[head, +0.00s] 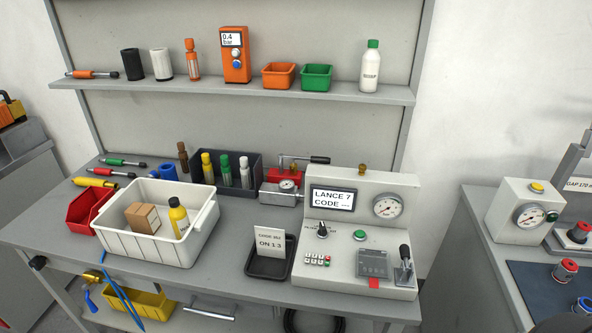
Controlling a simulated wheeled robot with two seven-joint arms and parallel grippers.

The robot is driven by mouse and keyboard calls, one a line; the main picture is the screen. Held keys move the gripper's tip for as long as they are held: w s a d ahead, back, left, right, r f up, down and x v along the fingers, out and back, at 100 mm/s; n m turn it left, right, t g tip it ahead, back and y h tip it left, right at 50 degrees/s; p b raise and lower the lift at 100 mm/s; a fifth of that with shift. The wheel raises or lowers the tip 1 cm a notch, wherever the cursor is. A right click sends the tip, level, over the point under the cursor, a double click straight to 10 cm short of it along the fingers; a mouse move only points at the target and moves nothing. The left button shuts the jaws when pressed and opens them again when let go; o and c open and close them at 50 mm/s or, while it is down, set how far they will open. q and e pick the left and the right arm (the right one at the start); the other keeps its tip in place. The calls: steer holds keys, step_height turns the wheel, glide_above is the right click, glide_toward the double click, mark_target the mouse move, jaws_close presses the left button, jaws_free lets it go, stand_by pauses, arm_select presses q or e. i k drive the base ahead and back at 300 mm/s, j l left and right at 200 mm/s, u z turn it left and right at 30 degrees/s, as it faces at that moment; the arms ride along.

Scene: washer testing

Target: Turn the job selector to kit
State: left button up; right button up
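The job selector appears to be the black rotary knob (322,230) on the light grey test console (345,275), below its display (333,200). The display reads "LANCE 7 CODE" followed by dashes. The lettering around the knob is too small to read, so I cannot tell which position it points to. Neither of my grippers can be made out in the head view.
A black lever (404,262) stands at the console's right. A card reading "ON 13" (269,245) stands in a black tray (252,268) left of the console. A white bin (150,247) holds a cardboard box and a yellow bottle. A shelf (230,92) runs above the bench.

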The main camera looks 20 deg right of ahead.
mark_target(322, 232)
steer(key=k+z, duration=0.1)
steer(key=z, duration=1)
steer(key=k, duration=0.1)
